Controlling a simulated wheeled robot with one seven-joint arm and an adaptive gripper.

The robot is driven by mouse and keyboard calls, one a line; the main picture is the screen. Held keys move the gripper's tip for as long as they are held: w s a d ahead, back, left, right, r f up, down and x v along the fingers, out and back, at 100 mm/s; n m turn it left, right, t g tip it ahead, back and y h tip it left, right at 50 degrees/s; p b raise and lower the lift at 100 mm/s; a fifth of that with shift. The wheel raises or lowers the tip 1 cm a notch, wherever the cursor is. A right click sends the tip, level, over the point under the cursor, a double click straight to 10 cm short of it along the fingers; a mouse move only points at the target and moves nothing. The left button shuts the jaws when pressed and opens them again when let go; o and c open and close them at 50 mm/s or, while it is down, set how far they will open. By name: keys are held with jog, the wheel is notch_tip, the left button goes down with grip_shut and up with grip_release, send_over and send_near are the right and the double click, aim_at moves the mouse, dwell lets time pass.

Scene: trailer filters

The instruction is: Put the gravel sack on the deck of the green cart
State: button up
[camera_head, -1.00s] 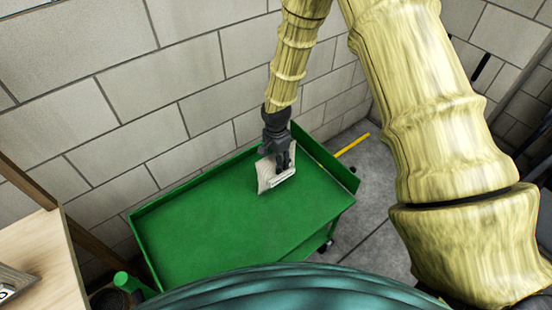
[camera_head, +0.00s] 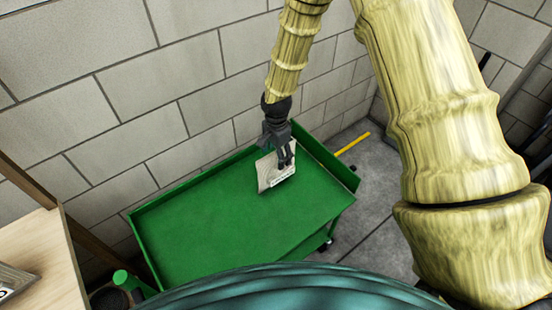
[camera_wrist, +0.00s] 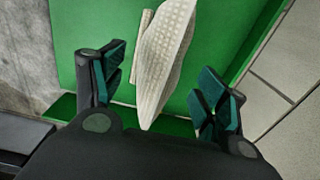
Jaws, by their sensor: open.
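The gravel sack (camera_head: 268,176) is pale and small, with a white label, and is on the deck of the green cart (camera_head: 215,225), near its back right. My gripper (camera_head: 287,161) is just above and beside the sack in the head view. In the wrist view my gripper (camera_wrist: 160,95) has its fingers spread apart, with a gap on both sides of the sack (camera_wrist: 165,55). The green deck (camera_wrist: 85,20) shows behind the sack there. My gripper hides part of the sack in the head view.
A block wall (camera_head: 120,90) stands close behind the cart. A wooden surface (camera_head: 35,255) is at the left, with a dark item on it. A yellow bar (camera_head: 352,143) is beyond the cart's right end. Most of the deck left of the sack is clear.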

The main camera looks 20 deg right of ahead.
notch_tip(320, 180, up, 9)
jog(key=shift+r+b, duration=0.1)
jog(key=shift+b, duration=0.25)
dwell(0.3)
